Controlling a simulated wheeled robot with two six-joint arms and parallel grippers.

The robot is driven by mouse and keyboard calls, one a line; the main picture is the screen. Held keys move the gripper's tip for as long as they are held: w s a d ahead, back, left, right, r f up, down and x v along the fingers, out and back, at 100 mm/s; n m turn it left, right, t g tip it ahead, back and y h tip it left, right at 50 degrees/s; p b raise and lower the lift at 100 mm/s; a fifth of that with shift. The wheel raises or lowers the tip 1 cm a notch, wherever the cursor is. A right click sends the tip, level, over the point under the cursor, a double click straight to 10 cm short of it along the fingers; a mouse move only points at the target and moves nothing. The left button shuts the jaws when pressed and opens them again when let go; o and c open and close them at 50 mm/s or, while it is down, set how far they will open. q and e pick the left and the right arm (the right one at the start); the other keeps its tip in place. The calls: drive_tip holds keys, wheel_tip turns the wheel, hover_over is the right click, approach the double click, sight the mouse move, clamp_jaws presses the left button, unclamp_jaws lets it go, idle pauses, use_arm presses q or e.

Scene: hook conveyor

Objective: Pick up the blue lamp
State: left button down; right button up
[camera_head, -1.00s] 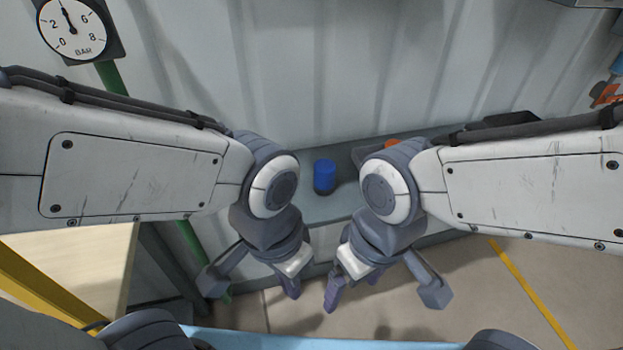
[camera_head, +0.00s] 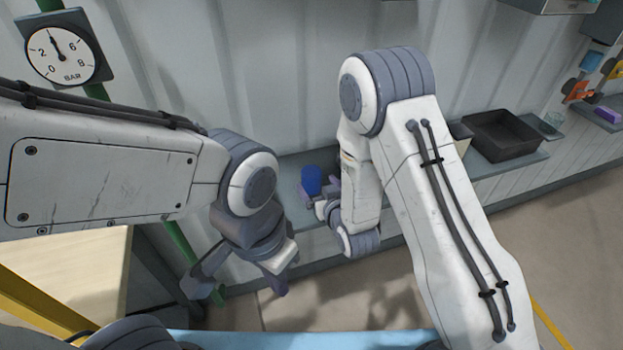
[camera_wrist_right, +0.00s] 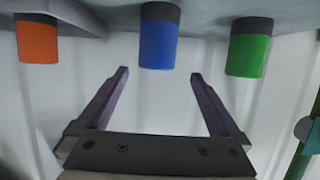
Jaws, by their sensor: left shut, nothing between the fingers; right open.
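The blue lamp (camera_head: 311,180) is a short blue cylinder on the grey shelf along the wall in the head view. In the right wrist view the blue lamp (camera_wrist_right: 158,45) has a dark base and appears upside down, just beyond the fingertips and roughly centred between them. My right gripper (camera_head: 318,192) is open at the lamp in the head view; its purple fingers (camera_wrist_right: 159,74) are spread and empty in the wrist view. My left gripper (camera_head: 279,287) is shut and empty, lower left, in front of the shelf and apart from the lamp.
In the wrist view an orange lamp (camera_wrist_right: 38,42) and a green lamp (camera_wrist_right: 249,47) flank the blue one with gaps between. A black tray (camera_head: 500,135) sits further right on the shelf. A pressure gauge (camera_head: 62,55) hangs on the wall at upper left.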

sight(314, 177)
drive_tip(key=shift+w+d, duration=0.15)
drive_tip(key=shift+d, duration=0.05)
drive_tip(key=shift+w+p, duration=0.3)
drive_tip(key=shift+w, duration=0.05)
drive_tip(key=p+x, duration=0.1)
drive_tip(key=x, duration=0.3)
drive_tip(key=shift+w+a, duration=0.1)
drive_tip(key=p+x, duration=0.3)
drive_tip(key=x, duration=0.1)
drive_tip(key=shift+w, duration=0.1)
drive_tip(key=shift+w+a+f+p, duration=0.2)
drive_tip(key=shift+w+f+p, duration=0.1)
drive_tip(key=shift+w, duration=0.25)
drive_tip(key=shift+c, duration=0.3)
drive_tip(key=c, duration=1.5)
